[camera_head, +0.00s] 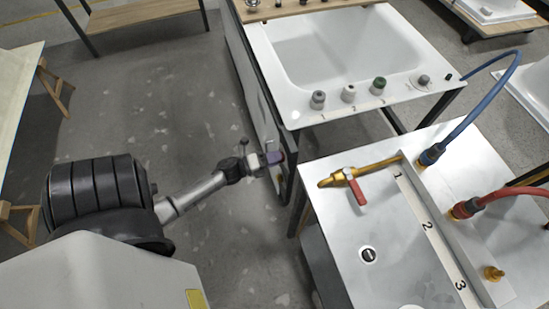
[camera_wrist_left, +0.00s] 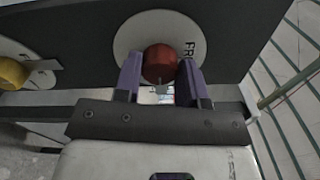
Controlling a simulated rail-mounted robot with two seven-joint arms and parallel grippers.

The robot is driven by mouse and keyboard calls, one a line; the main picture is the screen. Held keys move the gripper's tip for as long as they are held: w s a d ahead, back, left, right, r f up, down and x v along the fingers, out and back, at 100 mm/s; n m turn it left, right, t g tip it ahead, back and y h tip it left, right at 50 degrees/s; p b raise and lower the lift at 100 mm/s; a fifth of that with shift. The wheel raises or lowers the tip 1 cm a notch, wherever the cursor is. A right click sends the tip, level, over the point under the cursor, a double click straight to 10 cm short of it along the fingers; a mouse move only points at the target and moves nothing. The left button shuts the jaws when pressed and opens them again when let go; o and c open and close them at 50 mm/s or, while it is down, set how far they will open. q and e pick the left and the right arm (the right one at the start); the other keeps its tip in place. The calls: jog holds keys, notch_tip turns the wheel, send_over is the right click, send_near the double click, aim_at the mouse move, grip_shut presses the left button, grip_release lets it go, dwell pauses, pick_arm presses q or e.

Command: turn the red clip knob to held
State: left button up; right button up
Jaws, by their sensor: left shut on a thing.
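The red clip knob (camera_wrist_left: 160,62) sits on a round white dial plate (camera_wrist_left: 130,38) on a dark panel. Letters starting "FR" show on the plate, right of the knob; the rest is hidden. My left gripper (camera_wrist_left: 160,75) has its purple fingers on either side of the knob and is shut on it. In the head view my left gripper (camera_head: 273,158) reaches the side of the tub stand, and the red knob is hidden there. My right gripper is not in view.
A yellow knob (camera_wrist_left: 12,73) on its own plate is left of the red one. The white tub (camera_head: 340,45) has several knobs on its rim. A metal bench (camera_head: 335,225) with a red-handled brass valve (camera_head: 357,190) and hoses stands at right. Open floor lies left.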

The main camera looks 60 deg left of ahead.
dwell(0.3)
pick_arm(q)
jog(key=o, duration=0.7)
jog(key=shift+o, duration=1.1)
jog(key=shift+s, duration=0.1)
jog(key=s+a+p, duration=0.1)
jog(key=s+a, duration=0.1)
jog(key=s, duration=1.1)
jog(key=shift+s, duration=0.25)
